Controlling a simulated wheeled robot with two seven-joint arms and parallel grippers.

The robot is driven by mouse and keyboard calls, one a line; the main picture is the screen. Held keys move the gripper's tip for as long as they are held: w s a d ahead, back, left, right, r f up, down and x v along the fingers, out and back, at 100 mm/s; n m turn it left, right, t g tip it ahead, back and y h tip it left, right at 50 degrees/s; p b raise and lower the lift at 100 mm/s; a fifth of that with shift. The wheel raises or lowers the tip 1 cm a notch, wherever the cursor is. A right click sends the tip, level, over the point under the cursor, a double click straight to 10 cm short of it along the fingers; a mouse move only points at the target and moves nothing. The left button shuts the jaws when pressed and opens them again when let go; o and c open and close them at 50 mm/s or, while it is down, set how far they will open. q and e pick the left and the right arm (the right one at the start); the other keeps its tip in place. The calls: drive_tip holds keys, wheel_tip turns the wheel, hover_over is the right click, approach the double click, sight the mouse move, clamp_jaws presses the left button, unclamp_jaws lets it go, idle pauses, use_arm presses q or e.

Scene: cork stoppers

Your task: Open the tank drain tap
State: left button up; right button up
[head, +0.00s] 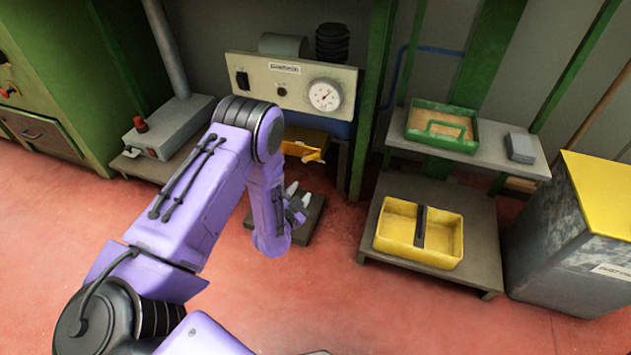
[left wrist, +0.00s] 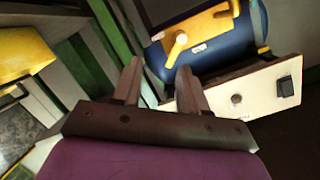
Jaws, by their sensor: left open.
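The dark blue tank (left wrist: 245,38) shows in the left wrist view, with a yellow-orange drain fitting (left wrist: 208,24) on it. The tap handle (left wrist: 177,46), pale-tipped, sticks out from the fitting. In the head view the tank (head: 340,129) is mostly hidden under the panel, and the yellow fitting (head: 303,143) shows below it. My left gripper (head: 298,193) is open and empty in front of and below the fitting. In the left wrist view its fingers (left wrist: 160,75) point towards the tap, apart from it. The right gripper is out of view.
A cream panel (head: 292,84) with a dial (head: 324,95) is above the tank. A dark low block (head: 309,228) lies beside my gripper. A yellow tray (head: 398,225) on a low stand and a green tray (head: 421,118) are at right. Red floor is clear in front.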

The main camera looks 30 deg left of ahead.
sight(312, 158)
use_arm(q)
drive_tip(key=w+a+m+t+b, duration=0.1)
drive_tip(key=w, duration=0.2)
drive_tip(key=w+a+m+t+b, duration=0.1)
drive_tip(key=w+b, duration=0.1)
drive_tip(key=w, duration=0.2)
drive_tip(key=w+a+r+b, duration=0.1)
drive_tip(key=w, duration=0.2)
drive_tip(key=shift+w+a+m+t+b, duration=0.2)
drive_tip(key=shift+a+m+t+b, duration=0.1)
drive_tip(key=shift+a+m+t, duration=0.1)
drive_tip(key=b+x, duration=0.1)
drive_tip(key=x, duration=0.3)
drive_tip(key=shift+b, duration=0.35)
drive_tip(key=shift+w+r, duration=0.2)
drive_tip(key=shift+w, duration=0.15)
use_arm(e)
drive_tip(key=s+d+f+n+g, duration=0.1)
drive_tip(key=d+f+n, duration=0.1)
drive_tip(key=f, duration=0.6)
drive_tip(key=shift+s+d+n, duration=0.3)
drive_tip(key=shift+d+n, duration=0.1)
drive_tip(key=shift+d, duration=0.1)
use_arm(q)
clamp_jaws()
